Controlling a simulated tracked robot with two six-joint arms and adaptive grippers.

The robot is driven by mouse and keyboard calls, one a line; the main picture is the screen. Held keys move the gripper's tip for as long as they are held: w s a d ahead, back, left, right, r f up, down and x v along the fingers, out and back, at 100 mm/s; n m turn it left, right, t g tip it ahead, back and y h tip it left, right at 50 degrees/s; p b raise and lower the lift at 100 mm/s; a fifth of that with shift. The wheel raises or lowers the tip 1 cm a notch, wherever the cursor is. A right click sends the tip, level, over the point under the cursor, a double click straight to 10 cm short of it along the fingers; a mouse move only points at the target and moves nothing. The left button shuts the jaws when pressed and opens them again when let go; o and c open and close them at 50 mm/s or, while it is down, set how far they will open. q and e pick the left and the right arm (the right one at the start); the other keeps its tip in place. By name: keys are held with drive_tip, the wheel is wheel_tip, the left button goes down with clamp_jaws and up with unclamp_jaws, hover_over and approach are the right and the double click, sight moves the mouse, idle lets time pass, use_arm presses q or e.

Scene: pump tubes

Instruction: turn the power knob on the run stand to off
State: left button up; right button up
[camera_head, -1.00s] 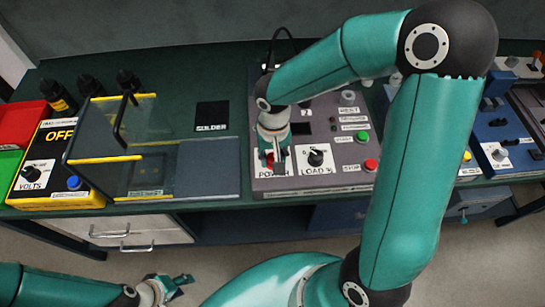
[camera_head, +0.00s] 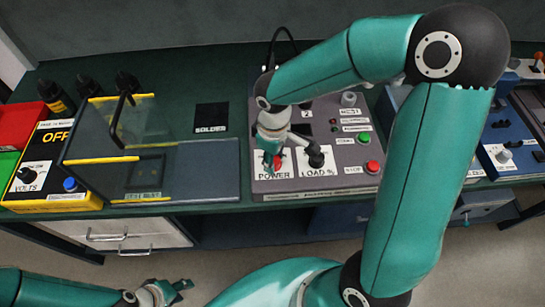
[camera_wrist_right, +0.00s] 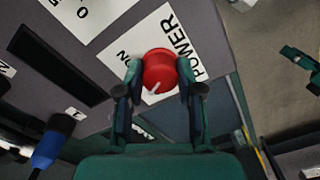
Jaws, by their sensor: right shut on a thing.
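The run stand (camera_head: 345,152) is a grey panel on the green bench. Its red power knob (camera_wrist_right: 158,72) sits on a white plate (camera_wrist_right: 176,36) marked POWER, with ON visible at the left in the right wrist view. A white pointer line on the knob points to the lower left there. The OFF mark is not visible. My right gripper (camera_wrist_right: 160,88) is shut on the power knob, one finger on each side. It also shows in the head view (camera_head: 272,160), partly covering the knob. My left gripper (camera_head: 180,291) is empty, low at the left, and looks open.
The black load knob (camera_head: 315,157) is close to the right of my right gripper. Green (camera_head: 364,138) and red (camera_head: 372,167) buttons lie further right. A clear-lidded box (camera_head: 120,140) and a yellow OFF unit (camera_head: 55,200) stand left.

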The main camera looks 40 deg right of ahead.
drive_tip(key=shift+w+r+n, duration=0.1)
drive_tip(key=shift+w+n, duration=0.05)
drive_tip(key=shift+n, duration=0.85)
drive_tip(key=shift+w+r+n, duration=0.1)
drive_tip(key=shift+n, duration=0.9)
drive_tip(key=o, duration=1.2)
drive_tip(key=shift+f, duration=0.1)
drive_tip(key=shift+c, duration=0.2)
drive_tip(key=shift+s, duration=0.1)
wheel_tip(320, 180, up, 12)
drive_tip(key=shift+f, duration=0.1)
